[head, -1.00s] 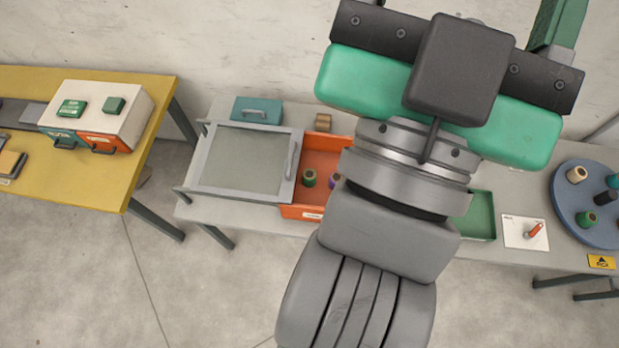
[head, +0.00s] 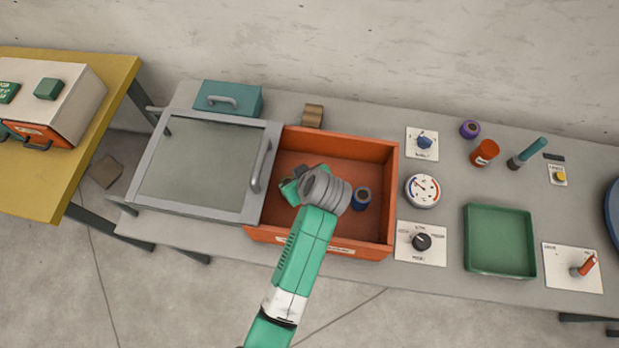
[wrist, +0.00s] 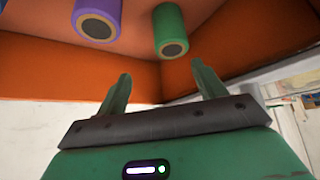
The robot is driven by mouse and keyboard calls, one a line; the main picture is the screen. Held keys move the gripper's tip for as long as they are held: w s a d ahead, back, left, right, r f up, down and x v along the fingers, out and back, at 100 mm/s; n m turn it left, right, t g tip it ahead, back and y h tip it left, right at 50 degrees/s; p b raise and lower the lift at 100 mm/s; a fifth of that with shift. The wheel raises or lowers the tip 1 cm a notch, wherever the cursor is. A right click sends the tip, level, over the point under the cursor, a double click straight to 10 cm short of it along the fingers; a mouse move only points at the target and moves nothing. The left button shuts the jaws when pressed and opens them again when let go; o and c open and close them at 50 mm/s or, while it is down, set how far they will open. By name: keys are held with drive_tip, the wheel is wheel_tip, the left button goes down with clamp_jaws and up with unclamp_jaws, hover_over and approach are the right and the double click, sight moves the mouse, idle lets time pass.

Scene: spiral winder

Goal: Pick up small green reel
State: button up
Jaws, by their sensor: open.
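The small green reel (wrist: 170,30) shows in the wrist view, with a dark end face, inside the orange drawer (head: 390,190). It lies beyond my fingertips, roughly in line with the gap between them, and is not touched. A purple reel (wrist: 97,18) is beside it, to its left in the wrist view. My gripper (wrist: 161,72) is open and empty, its two green fingers spread. In the head view my arm reaches over the drawer and hides part of it; I cannot tell the green reel from my green gripper there. A bluish-purple reel (head: 361,199) shows right of my wrist.
A framed glass panel (head: 200,170) with a handle adjoins the drawer on its left. A small wood block (head: 312,115) stands behind the drawer. Right of it are a gauge (head: 422,190), a black knob (head: 421,242), a green tray (head: 499,241) and a red reel (head: 485,153).

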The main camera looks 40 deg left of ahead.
drive_tip(key=f, duration=0.1)
drive_tip(key=s+f, duration=0.1)
drive_tip(key=f, duration=0.1)
drive_tip(key=shift+s+a+f+g, duration=0.1)
drive_tip(key=shift+a+f+g, duration=0.1)
drive_tip(key=shift+g, duration=0.2)
drive_tip(key=b+x, duration=0.2)
drive_tip(key=x, duration=0.5)
drive_tip(key=shift+a, duration=0.25)
drive_tip(key=c, duration=1.1)
drive_tip(key=shift+o, duration=0.2)
drive_tip(key=shift+r, duration=0.55)
drive_tip(key=w+d, duration=0.2)
drive_tip(key=w, duration=0.1)
drive_tip(key=shift+w, duration=0.25)
wheel_tip(320, 180, up, 14)
drive_tip(key=p, duration=0.3)
